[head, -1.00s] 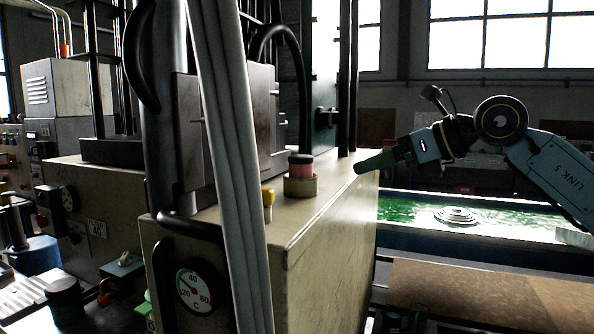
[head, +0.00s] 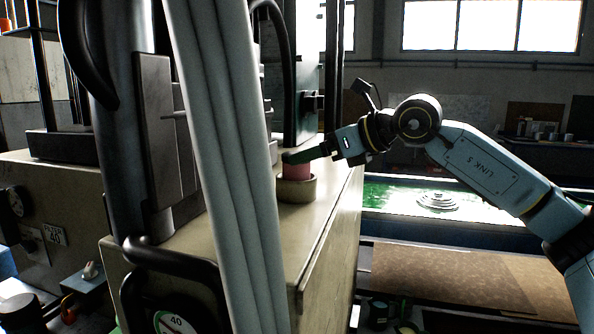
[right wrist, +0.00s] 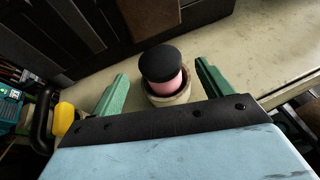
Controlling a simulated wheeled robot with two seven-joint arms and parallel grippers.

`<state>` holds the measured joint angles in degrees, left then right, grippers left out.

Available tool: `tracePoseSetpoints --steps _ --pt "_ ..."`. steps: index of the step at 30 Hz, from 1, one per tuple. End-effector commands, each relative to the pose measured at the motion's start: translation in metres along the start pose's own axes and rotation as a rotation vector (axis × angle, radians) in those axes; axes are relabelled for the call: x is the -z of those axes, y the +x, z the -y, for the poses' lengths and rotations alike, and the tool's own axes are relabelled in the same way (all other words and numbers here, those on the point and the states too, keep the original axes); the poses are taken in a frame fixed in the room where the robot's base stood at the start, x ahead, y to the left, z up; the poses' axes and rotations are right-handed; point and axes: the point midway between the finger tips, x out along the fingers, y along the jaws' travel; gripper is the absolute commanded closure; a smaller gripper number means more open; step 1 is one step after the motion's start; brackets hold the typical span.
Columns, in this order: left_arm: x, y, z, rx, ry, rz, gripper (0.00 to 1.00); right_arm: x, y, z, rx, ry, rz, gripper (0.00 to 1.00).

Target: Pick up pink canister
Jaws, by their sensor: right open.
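The pink canister (head: 296,171) stands upright in a beige ring-shaped holder (head: 297,189) on top of the cream machine cabinet. In the right wrist view the canister (right wrist: 165,84) shows its black lid and pink side, with the holder (right wrist: 178,98) around its base. In the right wrist view the open green fingers (right wrist: 160,85) lie to the left and right of the canister, with gaps on both sides. My left gripper is not in view.
Thick grey hoses (head: 228,170) run down in front of the cabinet (head: 330,220). Dark machine columns (head: 304,80) stand behind the canister. A yellow knob (right wrist: 65,118) is at the left in the right wrist view. The cabinet top right of the canister is clear.

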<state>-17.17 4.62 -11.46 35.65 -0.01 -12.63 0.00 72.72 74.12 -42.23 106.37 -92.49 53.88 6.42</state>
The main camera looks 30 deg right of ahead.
Motion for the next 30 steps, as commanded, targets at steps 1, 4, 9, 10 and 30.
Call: tracePoseSetpoints --steps 1,4,9,10,30 --pt "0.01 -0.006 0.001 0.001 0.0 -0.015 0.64 -0.001 0.007 -0.001 -0.003 0.001 -0.004 0.22" --pt "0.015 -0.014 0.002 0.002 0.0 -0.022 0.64 0.0 0.022 -0.001 -0.004 0.001 -0.004 0.22" --pt "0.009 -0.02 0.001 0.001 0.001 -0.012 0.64 0.001 0.042 0.0 -0.002 0.002 -0.001 0.22" --pt "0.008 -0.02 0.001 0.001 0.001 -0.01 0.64 0.002 0.044 0.0 -0.002 0.002 -0.001 0.22" --pt "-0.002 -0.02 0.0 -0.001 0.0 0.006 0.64 0.002 0.045 0.0 -0.001 0.001 0.001 0.74"
